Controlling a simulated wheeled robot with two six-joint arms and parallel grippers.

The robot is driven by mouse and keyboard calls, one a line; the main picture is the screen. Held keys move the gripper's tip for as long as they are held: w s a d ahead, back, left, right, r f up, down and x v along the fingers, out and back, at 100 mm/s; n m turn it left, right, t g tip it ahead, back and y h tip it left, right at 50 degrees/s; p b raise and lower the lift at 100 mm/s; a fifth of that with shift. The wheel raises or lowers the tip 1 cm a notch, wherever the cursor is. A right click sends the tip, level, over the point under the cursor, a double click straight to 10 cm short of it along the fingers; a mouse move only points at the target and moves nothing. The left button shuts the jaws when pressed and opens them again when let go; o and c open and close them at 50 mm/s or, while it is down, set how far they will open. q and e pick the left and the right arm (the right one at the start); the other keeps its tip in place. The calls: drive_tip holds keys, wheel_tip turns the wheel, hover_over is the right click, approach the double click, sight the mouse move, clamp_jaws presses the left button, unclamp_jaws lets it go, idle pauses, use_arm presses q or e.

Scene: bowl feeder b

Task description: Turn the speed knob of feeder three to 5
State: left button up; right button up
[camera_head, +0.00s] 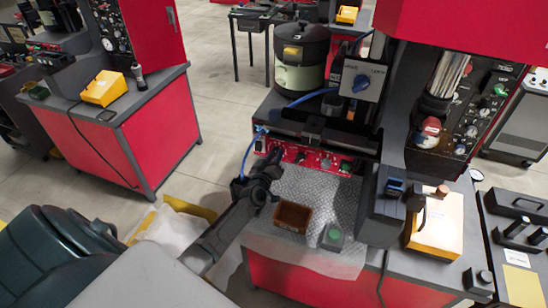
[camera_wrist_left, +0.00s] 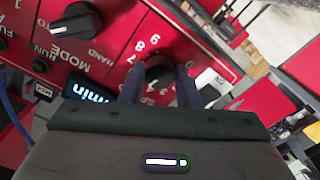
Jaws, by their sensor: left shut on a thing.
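The red control panel (camera_head: 318,159) with a row of small knobs is on the front of the feeder station in the head view. My left gripper (camera_head: 268,165) reaches it at its left end. In the left wrist view the black speed knob (camera_wrist_left: 159,70) sits on the red panel with white digits such as 7, 8 and 9 around it. My left gripper's fingers (camera_wrist_left: 160,88) are shut on this knob, one on each side. They hide part of the dial and its pointer, so I cannot read the setting. My right gripper is not in view.
A black MODE knob (camera_wrist_left: 77,20) and a small lit display (camera_wrist_left: 90,93) are near the speed knob. A brown open box (camera_head: 292,217) and a green-topped block (camera_head: 332,237) are on the metal plate (camera_head: 325,190) before the panel. The bowl feeder (camera_head: 301,55) stands behind.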

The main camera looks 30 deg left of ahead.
use_arm(q)
drive_tip(key=shift+f, duration=0.1)
idle(0.4)
drive_tip(key=o, duration=1)
drive_tip(key=v, duration=1)
drive_tip(key=shift+s, duration=0.4)
